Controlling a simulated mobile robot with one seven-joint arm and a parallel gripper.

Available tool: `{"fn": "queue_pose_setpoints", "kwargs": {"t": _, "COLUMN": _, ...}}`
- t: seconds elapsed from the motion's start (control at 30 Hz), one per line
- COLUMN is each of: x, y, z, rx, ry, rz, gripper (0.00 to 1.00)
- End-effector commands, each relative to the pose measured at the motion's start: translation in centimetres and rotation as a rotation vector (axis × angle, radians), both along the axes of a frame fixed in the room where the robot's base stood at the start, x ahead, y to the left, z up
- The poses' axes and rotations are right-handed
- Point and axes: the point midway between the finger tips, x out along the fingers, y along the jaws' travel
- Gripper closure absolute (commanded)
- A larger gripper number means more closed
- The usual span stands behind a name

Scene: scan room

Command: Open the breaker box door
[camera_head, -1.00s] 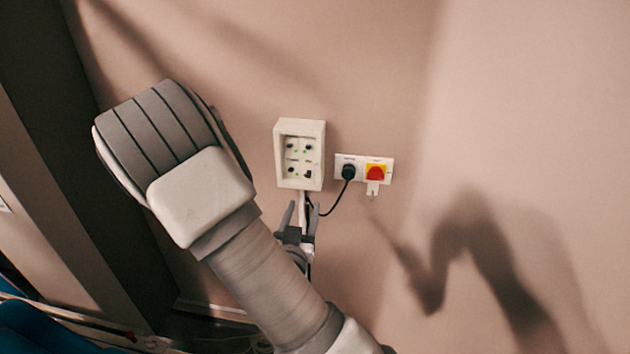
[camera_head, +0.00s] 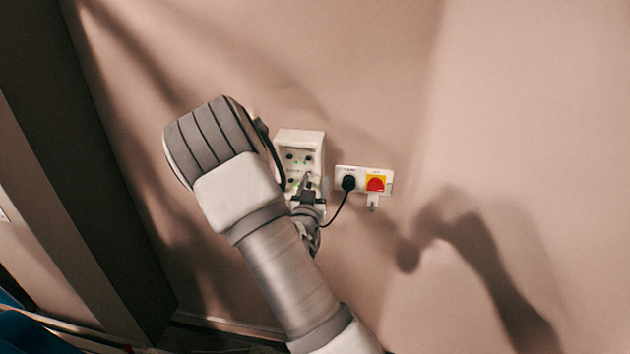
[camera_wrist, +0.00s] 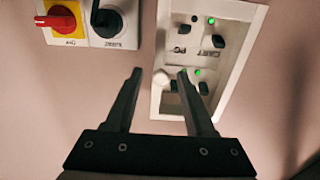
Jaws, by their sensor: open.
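The breaker box (camera_head: 301,136) is a small white box on the wall, with a pale rim around dark switches and green lights. It also shows in the wrist view (camera_wrist: 225,8), upper right of the fingers. I cannot tell a separate door panel from the rest. A small white knob-like part (camera_wrist: 160,79) shows at the box's left edge in the wrist view, between the fingertips in the picture. My gripper (camera_head: 313,187) is open at the lower part of the box, its fingers overlapping it; the wrist view shows the spread fingers (camera_wrist: 160,72). Contact is unclear.
A black cable (camera_head: 338,211) hangs from the plug towards my gripper. The wall farther right is bare.

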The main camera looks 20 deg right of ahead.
Motion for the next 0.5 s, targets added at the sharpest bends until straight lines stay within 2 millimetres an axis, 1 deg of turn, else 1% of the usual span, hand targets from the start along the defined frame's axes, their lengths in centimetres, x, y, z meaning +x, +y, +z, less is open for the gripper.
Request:
{"fn": "queue_pose_setpoints", "kwargs": {"t": 0.27, "x": 0.20, "y": -0.10, "z": -0.01, "rx": -0.001, "ry": -0.001, "rz": 0.001, "gripper": 0.46}}
{"fn": "queue_pose_setpoints", "kwargs": {"t": 0.3, "x": 0.19, "y": -0.09, "z": -0.01, "rx": -0.001, "ry": -0.001, "rz": 0.001, "gripper": 0.47}}
{"fn": "queue_pose_setpoints", "kwargs": {"t": 0.47, "x": 0.18, "y": -0.09, "z": -0.01, "rx": 0.000, "ry": 0.000, "rz": 0.001, "gripper": 0.76}}
{"fn": "queue_pose_setpoints", "kwargs": {"t": 0.5, "x": 0.17, "y": -0.08, "z": -0.01, "rx": 0.000, "ry": 0.000, "rz": 0.001, "gripper": 0.83}}
